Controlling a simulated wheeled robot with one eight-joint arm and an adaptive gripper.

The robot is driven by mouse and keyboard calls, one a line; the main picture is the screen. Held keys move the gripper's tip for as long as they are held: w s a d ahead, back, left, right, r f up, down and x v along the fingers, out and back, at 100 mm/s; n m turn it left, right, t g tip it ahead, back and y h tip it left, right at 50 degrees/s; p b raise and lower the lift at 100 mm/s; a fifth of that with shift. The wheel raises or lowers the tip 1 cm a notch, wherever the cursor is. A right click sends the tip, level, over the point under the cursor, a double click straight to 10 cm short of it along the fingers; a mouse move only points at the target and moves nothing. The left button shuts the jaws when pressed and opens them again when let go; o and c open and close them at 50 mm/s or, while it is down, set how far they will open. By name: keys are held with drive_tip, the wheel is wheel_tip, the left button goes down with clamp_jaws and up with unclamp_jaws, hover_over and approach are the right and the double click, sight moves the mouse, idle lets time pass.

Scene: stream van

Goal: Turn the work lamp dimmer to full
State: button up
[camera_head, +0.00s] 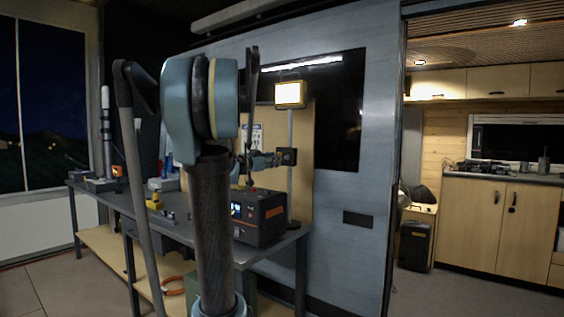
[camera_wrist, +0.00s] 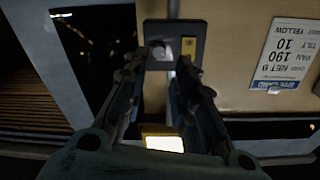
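The lit work lamp (camera_head: 288,94) stands on a pole against the board in the head view, and its bright panel (camera_wrist: 164,144) shows low in the wrist view. Below the lamp in the head view is a small dark dimmer box (camera_head: 288,156). In the wrist view the dimmer box (camera_wrist: 171,27) is ahead of the fingers, with a pale rounded knob (camera_wrist: 159,48) and a small yellow patch (camera_wrist: 189,46) on its face. My gripper (camera_wrist: 163,61) is open, its fingertips at either side of the knob in the picture. Contact cannot be made out. In the head view my gripper (camera_head: 270,159) is small beside the box.
A black and orange power unit (camera_head: 258,216) stands on the metal workbench (camera_head: 160,222) below my gripper. A printed label (camera_wrist: 286,55) is on the board at right in the wrist view. Open floor and a kitchen counter (camera_head: 500,179) lie to the right.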

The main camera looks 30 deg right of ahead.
sight(286, 158)
drive_tip(key=x, duration=0.7)
drive_tip(key=shift+w+d, duration=0.15)
drive_tip(key=shift+d, duration=0.2)
drive_tip(key=shift+c, duration=0.2)
clamp_jaws()
